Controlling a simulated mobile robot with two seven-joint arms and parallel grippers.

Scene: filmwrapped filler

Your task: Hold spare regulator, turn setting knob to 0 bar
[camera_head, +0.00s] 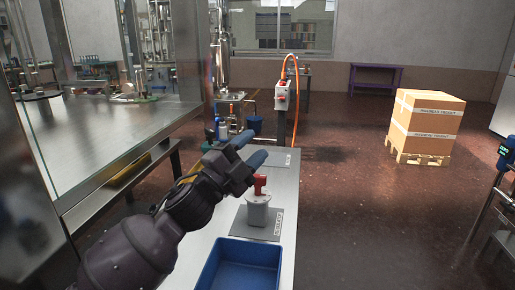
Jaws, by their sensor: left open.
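A small grey device with a red top, which looks like the regulator (258,212), stands upright on a dark labelled mat (240,229) on the narrow bench. Its red knob (260,184) is on top; I cannot read any setting on it. My left gripper (258,145) reaches in from the left with its blue fingers apart and nothing between them. In the picture it is just above and left of the red knob, and I see no contact. My right gripper is out of view.
A blue tray (240,264) sits on the bench in front of the mat. A post with a grey-red box (283,97) and orange hose stands beyond. A steel table (100,139) is at left; open floor lies right, with stacked cartons (426,121).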

